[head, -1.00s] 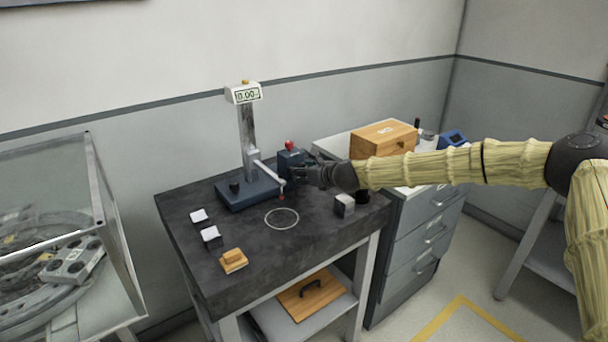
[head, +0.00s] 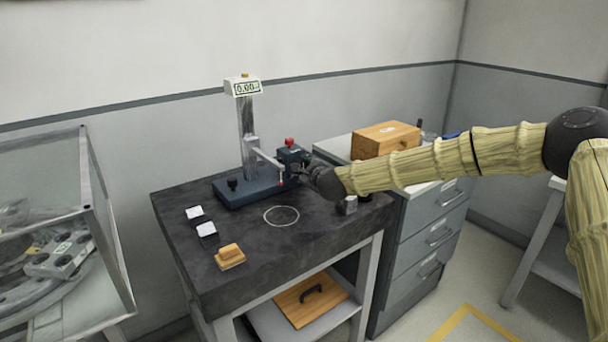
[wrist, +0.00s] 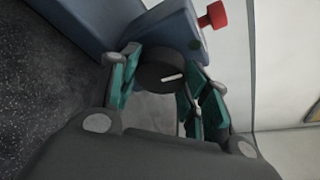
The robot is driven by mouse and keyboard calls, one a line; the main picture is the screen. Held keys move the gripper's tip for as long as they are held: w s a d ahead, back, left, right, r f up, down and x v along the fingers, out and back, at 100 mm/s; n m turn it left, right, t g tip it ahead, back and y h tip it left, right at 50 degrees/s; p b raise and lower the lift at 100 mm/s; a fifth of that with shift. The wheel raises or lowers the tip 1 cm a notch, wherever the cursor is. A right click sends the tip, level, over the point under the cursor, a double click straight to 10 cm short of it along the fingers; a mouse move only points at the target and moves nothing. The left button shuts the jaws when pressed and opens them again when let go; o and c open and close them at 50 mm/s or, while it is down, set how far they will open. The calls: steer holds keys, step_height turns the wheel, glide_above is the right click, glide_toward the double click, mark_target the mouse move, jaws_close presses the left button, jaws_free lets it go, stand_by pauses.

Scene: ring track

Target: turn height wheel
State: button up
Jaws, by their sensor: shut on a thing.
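The height gauge stands on the dark stone table, with a blue base (head: 252,191), a grey column (head: 246,128) and a display (head: 245,87) reading about 0.00. A blue box with a red knob (head: 289,142) sits to the right of the column. In the wrist view the black height wheel (wrist: 163,72), with a white mark, projects from the blue housing (wrist: 150,30). My gripper (wrist: 158,84) has its green-padded fingers on both sides of the wheel and is shut on it. In the head view my gripper (head: 309,174) reaches the box from the right and hides the wheel.
A thin ring outline (head: 281,215) is marked on the table. Two white-topped blocks and a wooden block (head: 230,257) lie at the left front. A grey metal block (head: 347,205) stands under my arm. A drawer cabinet with a wooden box (head: 385,140) is behind.

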stand_by(0.3)
steer(key=o, duration=1)
steer(key=shift+s, duration=0.1)
steer(key=v, duration=1.1)
steer(key=shift+s+d, duration=0.15)
steer(key=shift+s, duration=0.2)
